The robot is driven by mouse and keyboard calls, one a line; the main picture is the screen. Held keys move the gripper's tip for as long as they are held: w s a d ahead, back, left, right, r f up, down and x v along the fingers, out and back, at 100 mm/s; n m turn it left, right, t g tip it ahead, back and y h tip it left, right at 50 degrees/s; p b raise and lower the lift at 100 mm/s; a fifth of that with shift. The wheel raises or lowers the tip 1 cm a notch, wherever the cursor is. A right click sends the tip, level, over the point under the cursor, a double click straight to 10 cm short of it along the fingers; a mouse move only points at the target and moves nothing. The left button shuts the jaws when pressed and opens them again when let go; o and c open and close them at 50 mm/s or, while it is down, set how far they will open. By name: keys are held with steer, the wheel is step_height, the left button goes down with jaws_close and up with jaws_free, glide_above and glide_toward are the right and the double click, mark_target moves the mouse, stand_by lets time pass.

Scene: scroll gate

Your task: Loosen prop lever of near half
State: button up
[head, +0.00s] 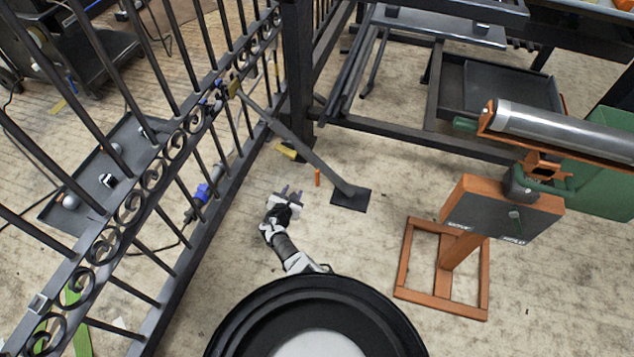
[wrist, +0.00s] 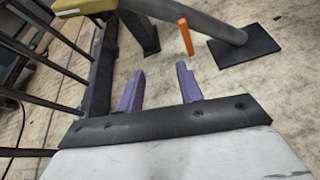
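A grey prop bar (head: 300,148) slopes from the scroll gate (head: 185,130) down to a dark square foot plate (head: 352,199) on the floor. A short orange lever (head: 317,177) shows beside the lower part of the bar. In the wrist view the orange lever (wrist: 186,36) lies up and to the right of my fingertips, close against the prop bar (wrist: 200,20). My gripper (head: 291,191) is left of and below the lever in the head view, apart from it. Its purple fingers (wrist: 160,70) are open with nothing between them.
An orange stand (head: 445,265) with a roller (head: 560,128) is at the right. A dark tray (head: 110,170) lies beyond the gate. The floor around the foot plate is clear.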

steer(key=s+d+f+n, duration=0.1)
steer(key=d+f+n, duration=0.1)
steer(key=d+f, duration=0.15)
steer(key=b, duration=1.3)
glide_toward(317, 180)
steer(key=shift+h, duration=0.4)
steer(key=x, duration=0.7)
steer(key=shift+a+f, duration=0.2)
steer(key=shift+a, duration=0.15)
steer(key=shift+w+d+f+b, duration=0.1)
steer(key=shift+w+d+b, duration=0.15)
steer(key=shift+w+b, duration=0.4)
jaws_close()
